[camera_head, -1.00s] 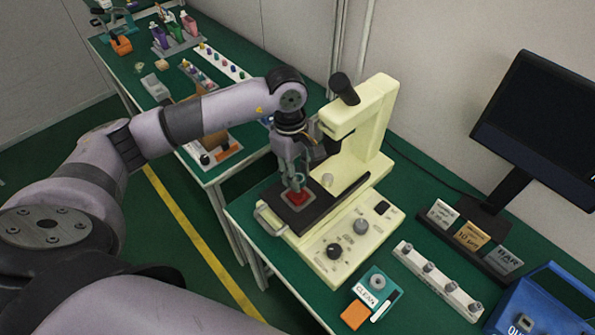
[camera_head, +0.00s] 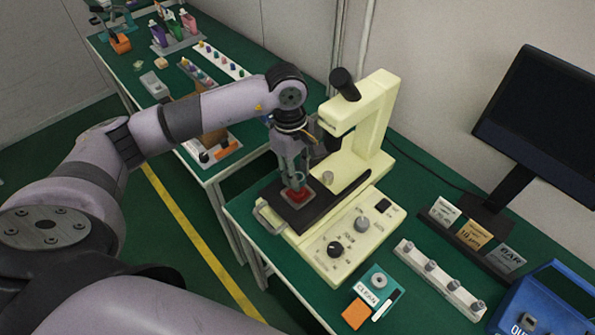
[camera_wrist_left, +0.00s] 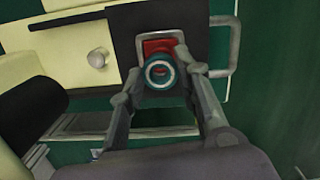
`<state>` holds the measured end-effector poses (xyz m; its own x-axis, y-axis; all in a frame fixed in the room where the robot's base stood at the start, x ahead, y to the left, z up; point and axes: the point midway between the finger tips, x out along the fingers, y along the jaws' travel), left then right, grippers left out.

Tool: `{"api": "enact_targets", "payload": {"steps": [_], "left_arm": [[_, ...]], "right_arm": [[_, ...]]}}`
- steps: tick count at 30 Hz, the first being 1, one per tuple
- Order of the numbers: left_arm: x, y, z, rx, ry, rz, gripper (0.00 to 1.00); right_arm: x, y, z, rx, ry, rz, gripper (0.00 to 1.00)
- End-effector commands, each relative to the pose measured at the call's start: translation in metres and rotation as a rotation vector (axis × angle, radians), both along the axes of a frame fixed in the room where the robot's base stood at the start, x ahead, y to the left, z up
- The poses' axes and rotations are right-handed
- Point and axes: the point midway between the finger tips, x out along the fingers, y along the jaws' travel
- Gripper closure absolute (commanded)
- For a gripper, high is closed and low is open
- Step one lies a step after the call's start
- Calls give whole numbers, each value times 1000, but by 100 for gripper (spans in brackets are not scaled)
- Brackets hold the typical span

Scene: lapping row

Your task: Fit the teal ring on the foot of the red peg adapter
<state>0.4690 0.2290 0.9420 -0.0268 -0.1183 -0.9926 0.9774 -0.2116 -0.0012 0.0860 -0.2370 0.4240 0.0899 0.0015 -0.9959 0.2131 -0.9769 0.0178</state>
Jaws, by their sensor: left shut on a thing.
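The teal ring (camera_wrist_left: 160,72) is between the fingertips of my left gripper (camera_wrist_left: 158,78), which is shut on it. In the left wrist view I look down through the ring's bore and see red inside it. The red peg adapter (camera_wrist_left: 155,46) sits on the dark stage (camera_wrist_left: 192,22) of the cream microscope-like instrument. In the head view the adapter (camera_head: 297,196) shows just under my left gripper (camera_head: 294,180). I cannot tell whether the ring touches the adapter or hangs above it. My right gripper is not in view.
The cream instrument (camera_head: 375,115) rises close behind my left gripper. A metal handle (camera_head: 266,222) juts from the stage's front. A teal box (camera_head: 378,285), an orange block (camera_head: 356,313), a post rack (camera_head: 440,279) and a monitor (camera_head: 540,118) stand to the right.

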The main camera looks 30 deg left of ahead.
Motion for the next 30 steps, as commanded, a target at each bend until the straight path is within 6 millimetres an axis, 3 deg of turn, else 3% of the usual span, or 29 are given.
{"api": "enact_targets", "payload": {"steps": [30], "left_arm": [[0,0,0,0,1,0,93]], "right_arm": [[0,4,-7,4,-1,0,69]]}}
